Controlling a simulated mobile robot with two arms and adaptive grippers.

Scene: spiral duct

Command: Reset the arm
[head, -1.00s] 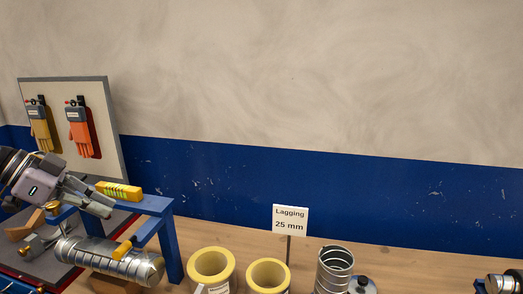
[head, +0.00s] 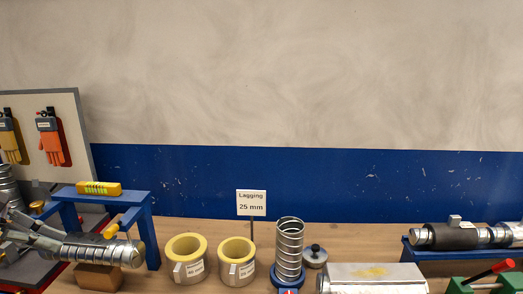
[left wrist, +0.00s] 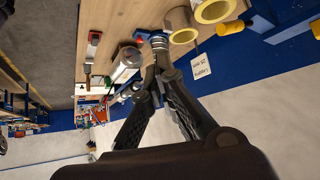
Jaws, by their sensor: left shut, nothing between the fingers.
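My left gripper (head: 45,243) is low at the left edge of the head view, partly cut off. It overlaps the near-left part of a lying spiral duct (head: 122,254) in the picture; I cannot tell whether they touch. In the left wrist view the two dark fingers (left wrist: 155,62) come together at their tips, shut with nothing between them. The duct lies on a wooden block (head: 99,278), beside a blue frame (head: 150,228). My right gripper is in neither view.
A yellow level (head: 99,188) lies on the blue frame. Two yellow-lined lagging sleeves (head: 187,270) (head: 237,273), a "Lagging 25 mm" sign (head: 251,204) and an upright spiral duct (head: 289,250) stand mid-bench. A lagged duct (head: 447,236) lies on a blue rack at right.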

